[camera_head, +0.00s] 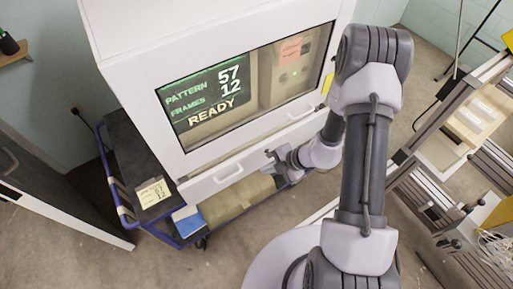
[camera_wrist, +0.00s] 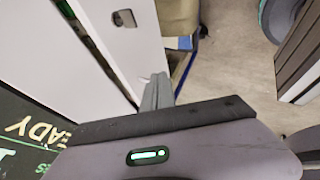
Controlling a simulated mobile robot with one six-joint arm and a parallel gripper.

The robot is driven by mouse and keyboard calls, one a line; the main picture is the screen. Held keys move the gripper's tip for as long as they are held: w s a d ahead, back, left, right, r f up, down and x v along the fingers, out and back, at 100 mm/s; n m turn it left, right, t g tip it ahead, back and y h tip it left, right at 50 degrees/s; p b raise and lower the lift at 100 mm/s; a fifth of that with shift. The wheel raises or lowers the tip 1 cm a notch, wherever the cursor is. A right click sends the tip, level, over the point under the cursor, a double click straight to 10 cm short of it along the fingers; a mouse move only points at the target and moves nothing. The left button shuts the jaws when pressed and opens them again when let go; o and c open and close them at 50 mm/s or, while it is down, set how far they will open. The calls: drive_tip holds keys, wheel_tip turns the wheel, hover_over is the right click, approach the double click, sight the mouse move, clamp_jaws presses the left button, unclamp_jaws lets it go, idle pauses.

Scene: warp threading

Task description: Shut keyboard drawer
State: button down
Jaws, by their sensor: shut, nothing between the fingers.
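The keyboard drawer (camera_head: 228,172) is the white panel with a recessed grip, low on the white cabinet under the display (camera_head: 205,100). In the wrist view the drawer front (camera_wrist: 128,45) runs down from the top, with a narrow dark gap along its left side. I cannot tell how far it stands out. My gripper (camera_head: 272,163) is shut and empty at the right part of the drawer front. In the wrist view its fingers (camera_wrist: 158,92) lie close beside the panel's edge. I cannot tell whether they touch it.
A blue-framed cart (camera_head: 125,190) with a yellow label stands at the cabinet's left. A tan roll (camera_head: 238,198) lies low under the drawer. A metal frame (camera_head: 470,120) stands at the right. Some bare floor (camera_head: 90,260) shows at lower left.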

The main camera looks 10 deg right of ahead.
drive_tip(key=w+a+f+m+b, duration=0.1)
drive_tip(key=a+f, duration=0.1)
drive_tip(key=w+a+f, duration=0.1)
drive_tip(key=a+f, duration=0.2)
drive_tip(key=w+a+f+m+b, duration=0.1)
drive_tip(key=w+a+f, duration=0.1)
drive_tip(key=a, duration=0.1)
drive_tip(key=shift+w+f+m+b, duration=0.1)
drive_tip(key=shift+f+m+b, duration=0.2)
drive_tip(key=shift+f, duration=0.1)
